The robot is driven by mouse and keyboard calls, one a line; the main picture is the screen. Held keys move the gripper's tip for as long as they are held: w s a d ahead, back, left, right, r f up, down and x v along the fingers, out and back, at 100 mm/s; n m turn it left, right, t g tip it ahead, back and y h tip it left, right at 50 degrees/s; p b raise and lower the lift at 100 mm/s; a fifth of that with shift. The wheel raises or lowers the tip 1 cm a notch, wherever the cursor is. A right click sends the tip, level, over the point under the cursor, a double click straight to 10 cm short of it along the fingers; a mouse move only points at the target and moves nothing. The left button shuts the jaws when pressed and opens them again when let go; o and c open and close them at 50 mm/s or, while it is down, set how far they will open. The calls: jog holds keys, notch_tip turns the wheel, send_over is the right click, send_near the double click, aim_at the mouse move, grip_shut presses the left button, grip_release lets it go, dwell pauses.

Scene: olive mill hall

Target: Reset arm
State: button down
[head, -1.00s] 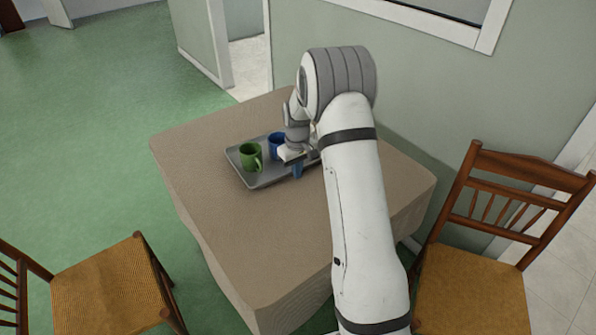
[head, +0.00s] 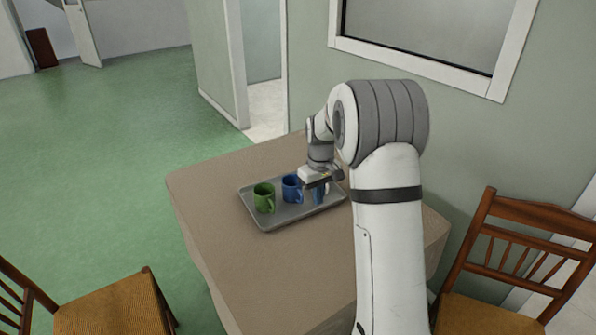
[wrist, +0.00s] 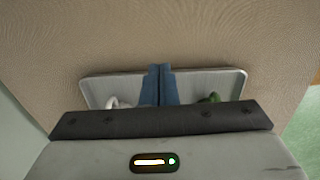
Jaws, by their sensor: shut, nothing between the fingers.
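My gripper (head: 319,198) is shut and empty, its blue fingers pointing down over the right part of a grey tray (head: 283,222). The shut fingers also show in the wrist view (wrist: 160,84), over the middle of the tray (wrist: 205,77). A green mug (head: 264,198) stands upright on the tray's left part, and a blue mug (head: 291,188) stands beside it, left of my gripper. In the wrist view, part of the green mug (wrist: 213,98) and a whitish curved piece (wrist: 112,103) show beside the fingers; my gripper body hides the rest.
The tray lies on a table with a beige cloth (head: 275,270). Wooden chairs stand at the lower left (head: 110,306) and at the right (head: 515,250). A green wall with a framed window (head: 425,40) is behind the table. Green floor (head: 110,140) is open at the left.

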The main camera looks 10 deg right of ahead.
jog(key=s+a+r+m+t+p, duration=0.1)
jog(key=s+a+r+m+p, duration=0.15)
jog(key=s+r, duration=1.05)
jog(key=s+a+r+m+t+p, duration=0.1)
jog(key=s+a, duration=0.1)
jog(key=s, duration=1.6)
jog(key=shift+a+t, duration=0.3)
jog(key=shift+a, duration=0.1)
jog(key=shift+s, duration=0.1)
